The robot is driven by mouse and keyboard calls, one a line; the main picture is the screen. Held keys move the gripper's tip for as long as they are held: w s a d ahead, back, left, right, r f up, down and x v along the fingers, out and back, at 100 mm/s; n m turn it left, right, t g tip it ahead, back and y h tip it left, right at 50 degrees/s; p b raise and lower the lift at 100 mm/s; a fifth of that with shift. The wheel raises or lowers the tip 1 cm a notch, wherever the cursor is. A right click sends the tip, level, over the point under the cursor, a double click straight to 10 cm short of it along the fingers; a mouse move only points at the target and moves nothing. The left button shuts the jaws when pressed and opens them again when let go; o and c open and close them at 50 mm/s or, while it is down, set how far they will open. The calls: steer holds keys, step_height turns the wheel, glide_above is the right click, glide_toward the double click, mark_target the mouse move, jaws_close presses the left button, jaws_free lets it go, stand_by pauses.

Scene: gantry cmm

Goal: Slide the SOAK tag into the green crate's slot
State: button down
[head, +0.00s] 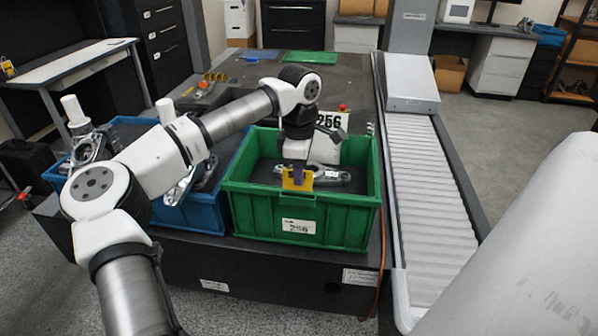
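The green crate (242,200) stands on the dark table in the middle of the head view. Its front wall carries a white label (295,226) and a small notch-like feature near the rim; I cannot make out the slot clearly. A yellow tag (290,184) is upright at the crate's front rim, its writing not readable. My gripper (298,174) points down over the front rim and is shut on the tag. The tag's lower edge is close to the rim; whether it has entered a slot I cannot tell.
A grey metal part (330,175) lies inside the green crate. Blue crates (205,216) with metal parts stand to the left. A roller conveyor (425,165) runs along the right. An orange cable (382,262) hangs at the table's front.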

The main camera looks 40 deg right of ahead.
mark_target(299, 190)
steer(key=shift+f+b, duration=0.45)
steer(key=shift+f, duration=0.4)
stand_by(1.1)
steer(key=shift+f, duration=0.35)
steer(key=shift+f+b, duration=0.25)
steer(key=shift+b, duration=0.1)
steer(key=shift+f, duration=0.35)
stand_by(0.4)
steer(key=c, duration=1.3)
jaws_free()
steer(key=shift+r, duration=0.15)
